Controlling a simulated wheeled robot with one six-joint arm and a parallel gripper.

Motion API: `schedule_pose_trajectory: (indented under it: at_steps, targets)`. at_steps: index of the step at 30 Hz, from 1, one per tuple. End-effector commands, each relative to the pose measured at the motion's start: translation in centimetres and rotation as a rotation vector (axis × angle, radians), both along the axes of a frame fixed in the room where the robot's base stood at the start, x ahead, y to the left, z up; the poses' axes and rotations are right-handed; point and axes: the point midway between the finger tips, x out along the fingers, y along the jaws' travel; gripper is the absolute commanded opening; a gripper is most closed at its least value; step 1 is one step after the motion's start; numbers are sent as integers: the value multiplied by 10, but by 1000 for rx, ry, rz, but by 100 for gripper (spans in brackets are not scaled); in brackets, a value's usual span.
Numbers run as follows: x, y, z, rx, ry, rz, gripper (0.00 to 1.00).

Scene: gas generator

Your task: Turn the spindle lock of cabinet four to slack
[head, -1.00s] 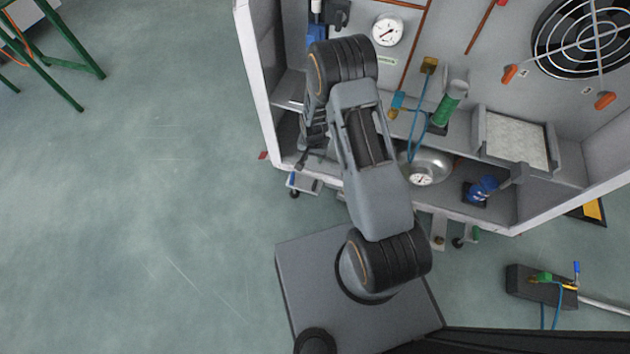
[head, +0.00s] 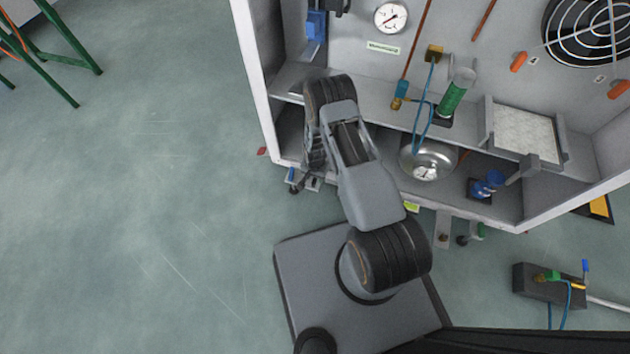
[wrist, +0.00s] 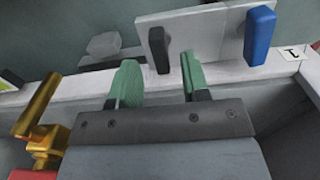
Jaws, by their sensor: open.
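In the wrist view a light plate (wrist: 205,35) on the cabinet's edge carries a black handle (wrist: 159,50) and a blue handle (wrist: 259,36). A label reading "1" sits right of the blue one. I cannot tell which handle is the spindle lock of cabinet four. My gripper (wrist: 158,80) has two green fingers, apart and empty. The black handle shows beyond the gap between them; contact is not visible. In the head view my arm reaches the lower left of the cabinet (head: 262,95), and it hides my fingertips.
A brass valve (wrist: 40,115) stands close left of my gripper in the wrist view. The cabinet holds a round metal bowl (head: 428,160), a green cylinder (head: 453,97) and a gauge (head: 391,18). Open floor (head: 150,190) lies to the left. A green-legged frame (head: 70,50) is at top left.

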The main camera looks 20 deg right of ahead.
Motion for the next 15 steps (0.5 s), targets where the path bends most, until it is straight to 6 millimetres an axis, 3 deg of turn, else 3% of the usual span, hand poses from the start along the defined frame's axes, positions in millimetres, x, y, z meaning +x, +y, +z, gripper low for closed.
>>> schedule_pose_trajectory:
  at_steps: [6,15]
  targets:
    - [0,0,-18,0,0,1,43]
    - [0,0,-21,0,0,1,43]
